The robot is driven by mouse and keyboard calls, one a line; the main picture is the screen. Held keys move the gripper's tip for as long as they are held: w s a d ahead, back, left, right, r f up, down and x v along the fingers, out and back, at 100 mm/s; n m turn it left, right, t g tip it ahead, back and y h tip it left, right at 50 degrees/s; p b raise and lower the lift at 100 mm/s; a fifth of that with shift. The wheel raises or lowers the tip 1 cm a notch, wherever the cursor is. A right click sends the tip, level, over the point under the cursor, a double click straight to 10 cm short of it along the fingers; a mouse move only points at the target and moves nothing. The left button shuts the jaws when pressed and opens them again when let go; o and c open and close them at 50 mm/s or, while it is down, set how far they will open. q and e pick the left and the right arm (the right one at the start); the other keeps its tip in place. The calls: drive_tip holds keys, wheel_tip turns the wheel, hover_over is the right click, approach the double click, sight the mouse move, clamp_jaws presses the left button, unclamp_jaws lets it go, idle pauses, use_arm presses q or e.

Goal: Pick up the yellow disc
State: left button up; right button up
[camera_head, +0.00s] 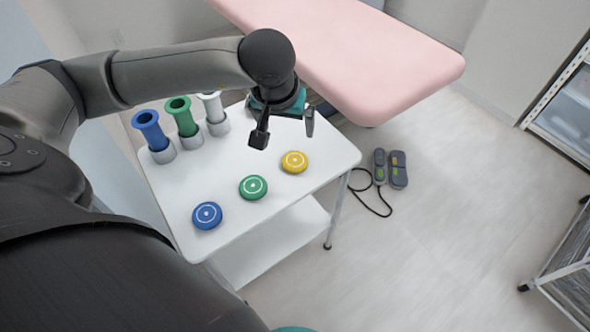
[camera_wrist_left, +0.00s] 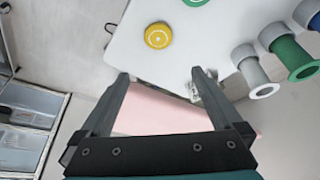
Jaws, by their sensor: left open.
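The yellow disc (camera_head: 294,162) lies flat on the white trolley top (camera_head: 235,145), near its right edge in the head view. It also shows in the left wrist view (camera_wrist_left: 158,36), beyond the fingertips and apart from them. My left gripper (camera_head: 285,128) is above the trolley, up and slightly left of the yellow disc in the head view. In the left wrist view its two fingers (camera_wrist_left: 160,78) are spread with nothing between them. My right gripper is in neither view.
A green disc (camera_head: 253,188) and a blue disc (camera_head: 207,215) lie in a row with the yellow one. Blue (camera_head: 150,130), green (camera_head: 183,117) and white (camera_head: 213,108) spools stand in grey holders at the trolley's left. A pink couch (camera_head: 350,55) is behind. A foot pedal (camera_head: 390,168) lies on the floor.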

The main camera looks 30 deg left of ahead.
use_arm(q)
wheel_tip(320, 180, down, 3)
drive_tip(key=b, duration=0.4)
approach(295, 160)
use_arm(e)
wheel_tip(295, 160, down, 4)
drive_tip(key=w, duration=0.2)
use_arm(q)
drive_tip(key=shift+w+a+f, duration=0.15)
drive_tip(key=shift+f, duration=0.2)
drive_tip(key=shift+w+a+f, duration=0.1)
drive_tip(key=shift+a+f, duration=0.1)
drive_tip(key=shift+f, duration=0.2)
drive_tip(key=shift+d+b+x, duration=0.1)
drive_tip(key=shift+b+x, duration=0.5)
drive_tip(key=shift+x, duration=0.6)
drive_tip(key=shift+d+b+x, duration=0.15)
drive_tip(key=shift+b+x, duration=0.4)
drive_tip(key=shift+x, duration=1.55)
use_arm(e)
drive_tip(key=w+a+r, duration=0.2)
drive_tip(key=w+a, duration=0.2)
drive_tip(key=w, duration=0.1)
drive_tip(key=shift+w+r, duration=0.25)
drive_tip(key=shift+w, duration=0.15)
use_arm(q)
drive_tip(key=shift+c, duration=0.2)
drive_tip(key=c, duration=1.1)
drive_tip(key=shift+r, duration=0.1)
